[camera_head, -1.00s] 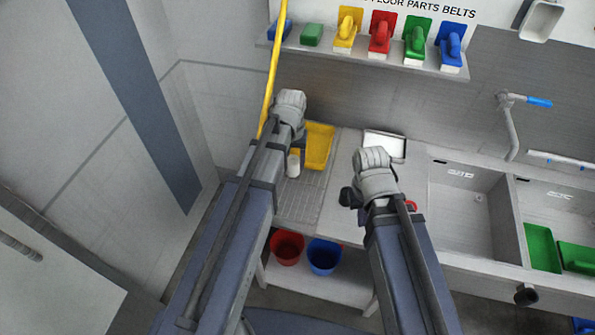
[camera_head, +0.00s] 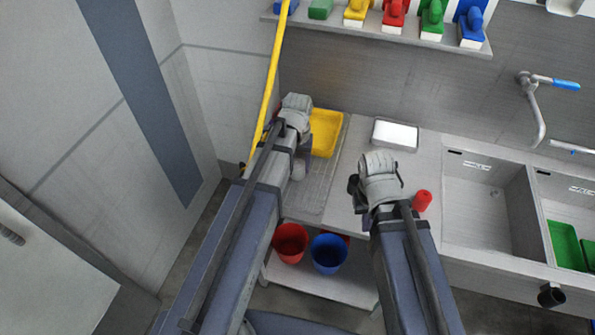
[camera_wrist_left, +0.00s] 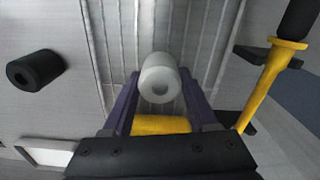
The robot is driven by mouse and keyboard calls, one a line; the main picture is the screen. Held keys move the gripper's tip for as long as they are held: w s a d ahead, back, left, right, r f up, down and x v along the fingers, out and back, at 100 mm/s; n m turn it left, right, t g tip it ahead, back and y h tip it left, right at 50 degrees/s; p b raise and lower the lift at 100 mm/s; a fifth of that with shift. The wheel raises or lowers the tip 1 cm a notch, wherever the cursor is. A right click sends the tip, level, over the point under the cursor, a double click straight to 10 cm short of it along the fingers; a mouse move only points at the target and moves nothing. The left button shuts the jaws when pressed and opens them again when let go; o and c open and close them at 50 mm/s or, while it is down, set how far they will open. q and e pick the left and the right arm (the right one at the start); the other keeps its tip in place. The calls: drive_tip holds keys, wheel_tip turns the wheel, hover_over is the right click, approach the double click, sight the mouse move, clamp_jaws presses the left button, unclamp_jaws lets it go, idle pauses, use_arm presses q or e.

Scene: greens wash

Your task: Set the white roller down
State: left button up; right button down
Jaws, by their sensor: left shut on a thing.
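In the head view my left gripper (camera_head: 300,165) is low over the drainboard (camera_head: 310,197), in front of the yellow tray (camera_head: 327,133), and the roller is mostly hidden. My right gripper (camera_head: 357,190) is over the counter; its fingers do not show clearly.
A red roller (camera_head: 422,201) stands on the counter right of my right arm. A white tray (camera_head: 395,134) lies behind it. A yellow pole (camera_head: 268,95) leans beside my left arm. Sink basins (camera_head: 490,205) are at right. Red (camera_head: 290,243) and blue (camera_head: 328,254) buckets stand below.

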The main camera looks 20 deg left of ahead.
sight(298, 163)
use_arm(q)
drive_tip(key=shift+f, duration=0.25)
use_arm(e)
drive_tip(key=shift+f, duration=0.3)
use_arm(q)
drive_tip(key=shift+f, duration=0.2)
drive_tip(key=o, duration=1.4)
use_arm(e)
drive_tip(key=shift+f, duration=0.15)
use_arm(q)
drive_tip(key=shift+r, duration=0.2)
wheel_tip(298, 163, up, 12)
drive_tip(key=p, duration=1.2)
drive_tip(key=s+d+m+y, duration=0.1)
drive_tip(key=s+d+m, duration=0.4)
drive_tip(key=s+d, duration=0.5)
drive_tip(key=s, duration=0.4)
drive_tip(key=shift+s+d, duration=0.3)
drive_tip(key=shift+d, duration=0.05)
use_arm(e)
wheel_tip(298, 163, up, 12)
